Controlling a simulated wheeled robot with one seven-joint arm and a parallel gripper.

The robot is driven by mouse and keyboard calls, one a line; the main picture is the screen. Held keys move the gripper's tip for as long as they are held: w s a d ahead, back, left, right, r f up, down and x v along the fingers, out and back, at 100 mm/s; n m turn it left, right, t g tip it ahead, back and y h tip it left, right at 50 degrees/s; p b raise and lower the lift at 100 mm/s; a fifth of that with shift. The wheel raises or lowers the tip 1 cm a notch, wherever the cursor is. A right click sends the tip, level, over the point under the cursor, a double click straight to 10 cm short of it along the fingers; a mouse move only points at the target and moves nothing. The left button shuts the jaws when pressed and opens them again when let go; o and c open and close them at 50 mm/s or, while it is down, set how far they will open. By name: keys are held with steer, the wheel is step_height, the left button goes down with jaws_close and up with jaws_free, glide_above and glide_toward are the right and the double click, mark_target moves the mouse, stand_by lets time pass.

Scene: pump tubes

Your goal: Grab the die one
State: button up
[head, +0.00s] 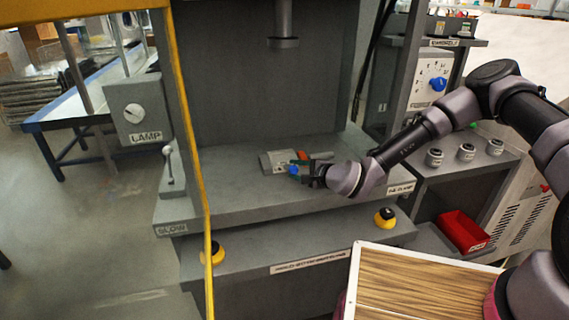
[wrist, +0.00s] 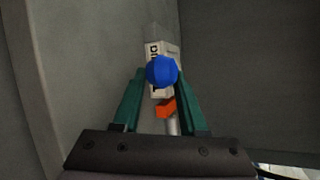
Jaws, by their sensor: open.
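A pale grey block (head: 278,162) lies on the press bed, and I take it to be the die. In the wrist view the block (wrist: 170,50) has dark lettering, partly hidden by a blue ball knob (wrist: 161,70). The knob also shows in the head view (head: 293,170). My gripper (wrist: 161,76) is open, with its green fingers on either side of the knob. I cannot tell whether they touch it. In the head view my gripper (head: 306,174) is at the block's right side, low over the bed.
An orange piece (wrist: 166,107) and a silver rod (wrist: 174,126) lie between my fingers, nearer the palm. The press ram (head: 284,42) hangs above the bed. A yellow post (head: 190,120) stands at left, a lever (head: 168,165) beside it. The bed's front left is clear.

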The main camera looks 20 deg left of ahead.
mark_target(285, 166)
steer(key=shift+x, duration=2)
jaws_close()
steer(key=shift+r, duration=0.15)
